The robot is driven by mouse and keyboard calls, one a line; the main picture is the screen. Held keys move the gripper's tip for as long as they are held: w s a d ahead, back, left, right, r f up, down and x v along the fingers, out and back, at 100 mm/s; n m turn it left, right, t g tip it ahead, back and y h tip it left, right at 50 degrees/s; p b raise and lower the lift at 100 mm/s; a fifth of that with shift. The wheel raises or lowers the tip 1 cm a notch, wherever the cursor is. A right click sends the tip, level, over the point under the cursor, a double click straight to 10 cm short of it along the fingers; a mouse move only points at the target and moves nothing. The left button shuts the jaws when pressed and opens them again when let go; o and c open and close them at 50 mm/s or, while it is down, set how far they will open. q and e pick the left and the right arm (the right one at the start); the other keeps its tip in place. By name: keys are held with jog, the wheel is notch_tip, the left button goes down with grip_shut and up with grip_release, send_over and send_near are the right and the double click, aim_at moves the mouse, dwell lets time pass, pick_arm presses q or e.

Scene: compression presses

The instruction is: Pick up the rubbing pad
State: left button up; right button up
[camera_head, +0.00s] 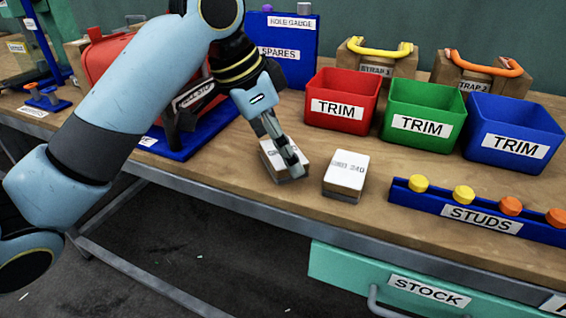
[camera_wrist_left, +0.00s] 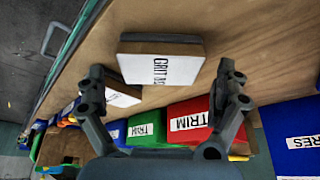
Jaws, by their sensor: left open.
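Two rubbing pads, blocks with white printed tops and darker lower parts, lie side by side on the wooden bench. My left gripper (camera_head: 291,160) is over the left pad (camera_head: 270,160) and hides part of its top and print. The right pad (camera_head: 346,172) reads "240" and stands clear of the gripper. In the left wrist view, my left gripper (camera_wrist_left: 162,75) is open, with a pad marked "GRIT" (camera_wrist_left: 160,68) beyond and between its spread fingertips. The other pad (camera_wrist_left: 122,94) shows partly behind the left finger. I cannot tell whether the fingers touch the pad. My right gripper is not in view.
Red (camera_head: 340,103), green (camera_head: 421,115) and blue (camera_head: 512,135) TRIM bins stand behind the pads. A blue STUDS rack (camera_head: 470,216) is to the right. A red case (camera_head: 104,68) and a blue SPARES board (camera_head: 290,45) are behind my arm. The bench's front edge is close.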

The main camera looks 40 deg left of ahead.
pick_arm(q)
jog(key=shift+x, duration=1)
jog(key=shift+c, duration=0.3)
jog(key=c, duration=1.1)
jog(key=shift+o, duration=0.2)
